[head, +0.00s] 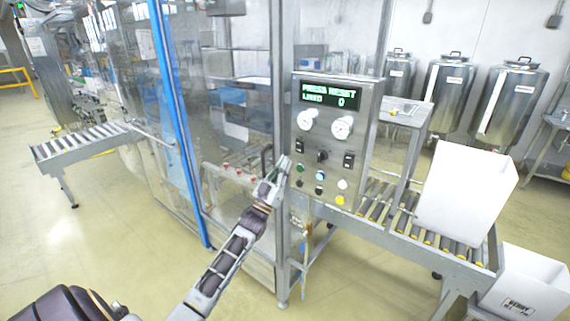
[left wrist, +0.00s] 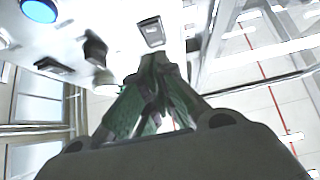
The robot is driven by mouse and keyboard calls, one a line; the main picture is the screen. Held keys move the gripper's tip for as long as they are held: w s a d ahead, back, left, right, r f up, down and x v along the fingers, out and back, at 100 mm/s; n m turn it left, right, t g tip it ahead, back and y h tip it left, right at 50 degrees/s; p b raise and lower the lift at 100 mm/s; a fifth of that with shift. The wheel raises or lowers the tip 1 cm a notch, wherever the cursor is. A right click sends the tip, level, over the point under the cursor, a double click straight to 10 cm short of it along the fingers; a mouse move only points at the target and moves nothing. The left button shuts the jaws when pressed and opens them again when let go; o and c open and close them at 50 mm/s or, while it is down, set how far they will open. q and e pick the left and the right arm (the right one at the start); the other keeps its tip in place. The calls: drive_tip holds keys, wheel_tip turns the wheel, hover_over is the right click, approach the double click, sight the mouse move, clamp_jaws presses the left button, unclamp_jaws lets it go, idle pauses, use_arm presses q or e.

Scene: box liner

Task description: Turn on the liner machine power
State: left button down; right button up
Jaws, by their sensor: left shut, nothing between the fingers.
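The liner machine's control panel (head: 318,105) is a grey metal box with a lit display (head: 331,95) reading "PRESS RESET" and "LINED 0". Below the display are two white round gauges, black switches and several coloured buttons. My left gripper (head: 284,163) is shut and empty at the panel's left edge, beside the lower controls. In the left wrist view its green fingertips (left wrist: 153,68) are together, just below a dark rocker switch (left wrist: 152,31). A black knob (left wrist: 95,48) and a blue button (left wrist: 40,10) show to the left. I cannot tell whether the fingertips touch the panel.
A roller conveyor (head: 400,218) runs right of the panel with an open white box (head: 465,195) on it; another white box (head: 522,285) is at lower right. The machine's clear-walled frame with a blue post (head: 172,110) stands left of the panel. Steel tanks (head: 447,90) stand behind.

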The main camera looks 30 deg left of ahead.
use_arm(q)
drive_tip(key=w+f+b+v, duration=0.1)
drive_tip(key=b+v, duration=0.1)
drive_tip(key=v, duration=0.6)
drive_tip(key=shift+f, duration=0.3)
idle(0.6)
